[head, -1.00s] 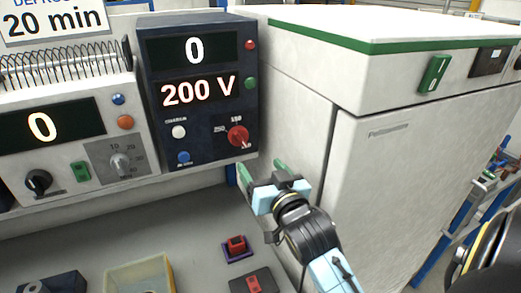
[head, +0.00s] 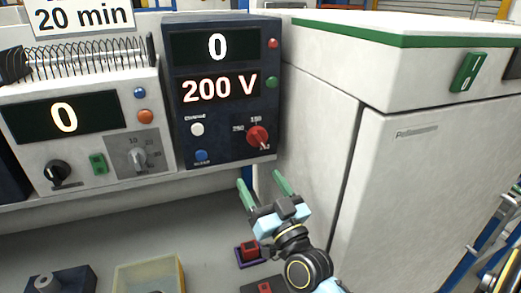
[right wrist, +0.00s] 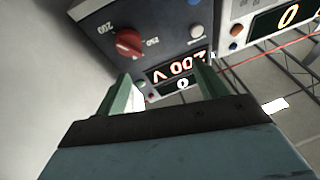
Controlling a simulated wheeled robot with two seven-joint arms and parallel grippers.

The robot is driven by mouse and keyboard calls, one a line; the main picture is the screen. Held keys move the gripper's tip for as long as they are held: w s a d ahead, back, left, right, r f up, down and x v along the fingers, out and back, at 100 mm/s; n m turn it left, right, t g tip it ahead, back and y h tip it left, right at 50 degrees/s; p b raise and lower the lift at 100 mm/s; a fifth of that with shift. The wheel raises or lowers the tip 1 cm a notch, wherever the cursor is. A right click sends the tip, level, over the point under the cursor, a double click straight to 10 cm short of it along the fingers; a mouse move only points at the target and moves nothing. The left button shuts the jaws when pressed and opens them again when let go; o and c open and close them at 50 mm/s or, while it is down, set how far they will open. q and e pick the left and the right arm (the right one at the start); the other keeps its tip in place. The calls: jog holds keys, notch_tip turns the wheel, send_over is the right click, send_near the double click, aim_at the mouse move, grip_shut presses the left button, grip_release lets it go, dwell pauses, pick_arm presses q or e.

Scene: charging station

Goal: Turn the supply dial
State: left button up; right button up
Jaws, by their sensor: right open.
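The supply dial is a red knob (head: 258,136) on the lower right of the dark blue supply unit (head: 227,120). Its pointer appears to aim to the lower right; the label there is too small to read. The unit's displays read 0 and 200 V. My right gripper (head: 260,180) is open and empty below the dial, its green fingers pointing up, apart from the unit. In the right wrist view the dial (right wrist: 129,43) appears upside down, beyond the open fingers (right wrist: 160,85) and above the left one. My left gripper is not in view.
A white cabinet (head: 420,180) stands close on the right of the gripper. A white unit (head: 75,140) with its own dial is on the left. Below are a small red block (head: 250,249) and a yellow bin (head: 150,277).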

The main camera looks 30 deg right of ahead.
aim_at(260, 144)
jog(key=d+f+m+h, duration=0.3)
jog(key=h, duration=0.2)
jog(key=shift+g, duration=0.3)
jog(key=p+x, duration=0.1)
jog(key=x, duration=1.2)
jog(key=shift+s, duration=0.1)
jog(key=c, duration=1)
jog(key=shift+o, duration=0.2)
jog(key=shift+p, duration=0.3)
